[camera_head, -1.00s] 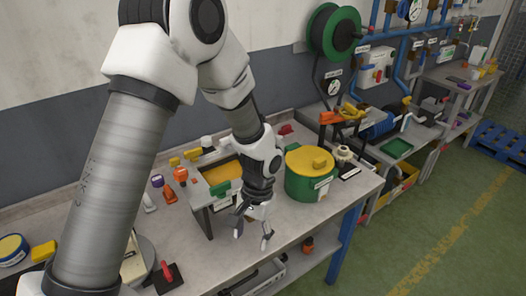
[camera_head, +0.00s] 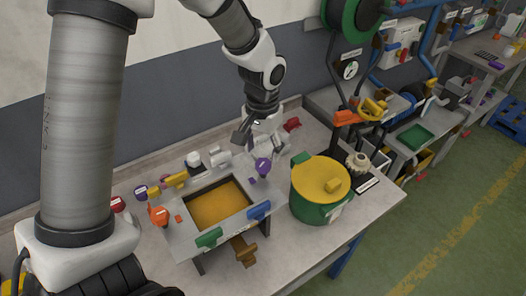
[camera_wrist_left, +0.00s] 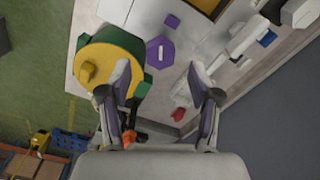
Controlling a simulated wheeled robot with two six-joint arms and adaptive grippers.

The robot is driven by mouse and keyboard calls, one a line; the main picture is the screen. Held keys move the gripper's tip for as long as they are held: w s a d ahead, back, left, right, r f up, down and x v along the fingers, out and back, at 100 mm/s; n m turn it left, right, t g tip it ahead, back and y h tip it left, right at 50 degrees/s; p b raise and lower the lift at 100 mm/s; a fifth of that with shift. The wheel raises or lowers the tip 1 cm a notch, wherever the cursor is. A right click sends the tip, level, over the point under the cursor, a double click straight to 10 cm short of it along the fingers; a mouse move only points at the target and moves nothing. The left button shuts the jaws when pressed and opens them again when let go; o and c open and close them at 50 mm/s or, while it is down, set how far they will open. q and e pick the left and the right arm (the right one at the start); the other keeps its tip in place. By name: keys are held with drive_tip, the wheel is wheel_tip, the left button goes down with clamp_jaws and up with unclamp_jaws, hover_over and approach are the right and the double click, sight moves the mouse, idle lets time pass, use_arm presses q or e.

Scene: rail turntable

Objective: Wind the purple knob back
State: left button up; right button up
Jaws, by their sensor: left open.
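A purple knob (camera_head: 263,166) stands at the right rear corner of a grey frame (camera_head: 175,236) with a yellow-orange inset. In the left wrist view it shows from above as a purple hexagonal knob (camera_wrist_left: 160,52) with a pale mark on its top. My left gripper (camera_head: 262,142) is open, just behind and above this knob in the head view. In the left wrist view the open fingers (camera_wrist_left: 159,82) point toward the knob, with nothing visible between them. A second, smaller purple knob (camera_head: 140,190) is at the frame's left side. My right gripper is not in view.
A green pot with a yellow lid (camera_head: 318,180) stands close to the right of the frame. A red part (camera_head: 291,124) lies behind the gripper. A pale gear-like part (camera_head: 358,163) stands right of the pot.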

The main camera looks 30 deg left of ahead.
sight(263, 163)
use_arm(q)
drive_tip(key=f, duration=0.1)
drive_tip(key=s+f, duration=0.1)
drive_tip(key=shift+d+f+p, duration=0.15)
drive_tip(key=shift+f+p, duration=0.25)
drive_tip(key=shift+w+a+f, duration=0.2)
drive_tip(key=shift+w+f, duration=0.3)
drive_tip(key=shift+f, duration=0.15)
drive_tip(key=shift+w+a+f, duration=0.15)
drive_tip(key=shift+w+f, duration=0.3)
drive_tip(key=shift+f, duration=0.15)
drive_tip(key=shift+w+f, duration=0.1)
drive_tip(key=shift+w, duration=0.1)
drive_tip(key=shift+s, duration=0.1)
drive_tip(key=shift+s+d+r, duration=0.15)
drive_tip(key=shift+s+r, duration=0.1)
drive_tip(key=shift+s, duration=0.05)
drive_tip(key=c, duration=0.4)
drive_tip(key=shift+s+r, duration=0.15)
drive_tip(key=shift+s, duration=0.1)
drive_tip(key=c, duration=0.6)
drive_tip(key=shift+c, duration=0.7)
drive_tip(key=shift+w, duration=0.15)
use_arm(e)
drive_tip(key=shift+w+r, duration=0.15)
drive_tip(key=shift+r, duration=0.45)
